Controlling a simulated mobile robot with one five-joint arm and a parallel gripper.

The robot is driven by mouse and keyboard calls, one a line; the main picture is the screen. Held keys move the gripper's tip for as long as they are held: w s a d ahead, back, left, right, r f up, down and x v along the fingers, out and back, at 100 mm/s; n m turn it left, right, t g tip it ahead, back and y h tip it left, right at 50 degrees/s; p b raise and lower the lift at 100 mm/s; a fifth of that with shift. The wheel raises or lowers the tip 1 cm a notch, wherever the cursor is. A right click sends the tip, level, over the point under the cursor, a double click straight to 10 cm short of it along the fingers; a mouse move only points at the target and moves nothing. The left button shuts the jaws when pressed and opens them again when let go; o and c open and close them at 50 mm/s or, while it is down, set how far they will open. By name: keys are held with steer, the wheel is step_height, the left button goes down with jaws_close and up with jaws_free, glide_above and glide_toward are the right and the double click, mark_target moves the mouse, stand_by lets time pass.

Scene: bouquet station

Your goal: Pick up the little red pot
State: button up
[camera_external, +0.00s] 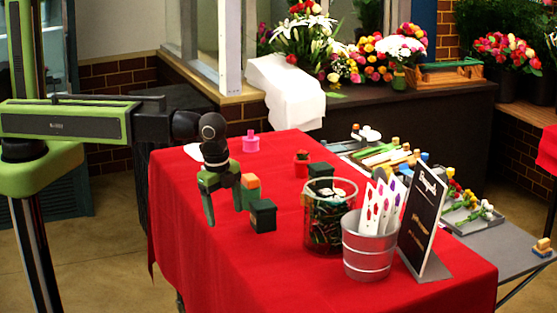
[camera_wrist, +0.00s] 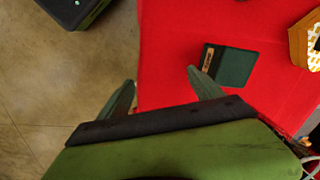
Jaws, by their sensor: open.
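A dark green box (camera_external: 263,216) stands right of my gripper; it seems to be the dark green item (camera_wrist: 232,66) in the wrist view. A glass vase (camera_external: 325,220), a metal bucket (camera_external: 368,255) and a black sign (camera_external: 424,222) stand to the right. A pink pot (camera_external: 251,144) sits at the back.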

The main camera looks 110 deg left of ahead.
steer(key=w+a+r+m+y+p, duration=0.1)
steer(key=w+a+r+m+p, duration=0.15)
steer(key=a, duration=0.55)
steer(key=w+a+r+m+p, duration=0.1)
steer(key=w+a+r+m, duration=0.25)
steer(key=a, duration=0.55)
steer(key=m+y+p, duration=0.2)
steer(key=m+p, duration=0.3)
steer(key=m, duration=0.3)
glide_toward(302, 159)
steer(key=b+x, duration=0.2)
steer(key=b, duration=0.1)
steer(key=b+x, duration=0.1)
steer(key=b, duration=0.3)
steer(key=b+x, duration=0.2)
steer(key=b, duration=0.1)
steer(key=shift+s+a+f+b, duration=0.1)
steer(key=shift+a+f+b, duration=0.1)
steer(key=shift+a+b, duration=0.15)
steer(key=shift+a+f+b, duration=0.25)
steer(key=shift+f+b, duration=0.05)
steer(key=shift+f, duration=0.05)
steer(key=b+x, duration=0.4)
steer(key=x, duration=0.1)
steer(key=shift+s+a+f+b, duration=0.1)
steer(key=shift+b, duration=0.3)
steer(key=shift+r, duration=0.2)
jaws_close()
